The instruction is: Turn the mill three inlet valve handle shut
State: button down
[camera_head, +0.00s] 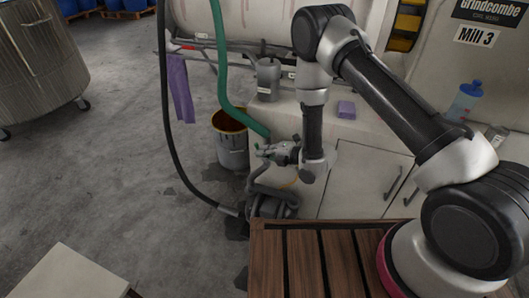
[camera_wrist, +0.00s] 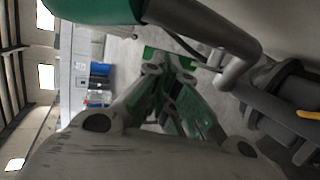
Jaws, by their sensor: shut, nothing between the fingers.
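A thin yellow-orange piece (camera_head: 289,184), which looks like the valve handle, shows beside the grey pipework (camera_head: 270,200) below my gripper in the head view. It also shows at the right edge of the wrist view (camera_wrist: 308,115), partly cut off, next to dark pipe fittings (camera_wrist: 285,90). I cannot tell its exact angle. My gripper (camera_head: 259,150) is shut and empty, pointing left, above the pipework and apart from the yellow piece. In the wrist view its fingertips (camera_wrist: 168,62) are together. The Mill 3 sign (camera_head: 474,36) is on the machine at upper right.
A green hose (camera_head: 222,65) comes down right beside my gripper. A black hose (camera_head: 165,120) runs to the pipework. A bucket (camera_head: 231,150) stands left of it. A purple sponge (camera_head: 346,110), grey can (camera_head: 268,78) and blue bottle (camera_head: 464,102) are on the ledge.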

jog(key=shift+w+a+r+g+h, duration=0.15)
jog(key=shift+a+g+h, duration=0.2)
jog(key=shift+h, duration=0.35)
jog(key=w+a+f+n+g+h, duration=0.1)
jog(key=w+a+f+g+h, duration=0.1)
jog(key=a+h, duration=0.4)
jog(key=shift+f+g+h, duration=0.55)
jog(key=shift+f+h, duration=0.05)
jog(key=shift+f, duration=0.25)
jog(key=shift+w+f, duration=0.1)
jog(key=shift+f, duration=0.05)
dwell(0.6)
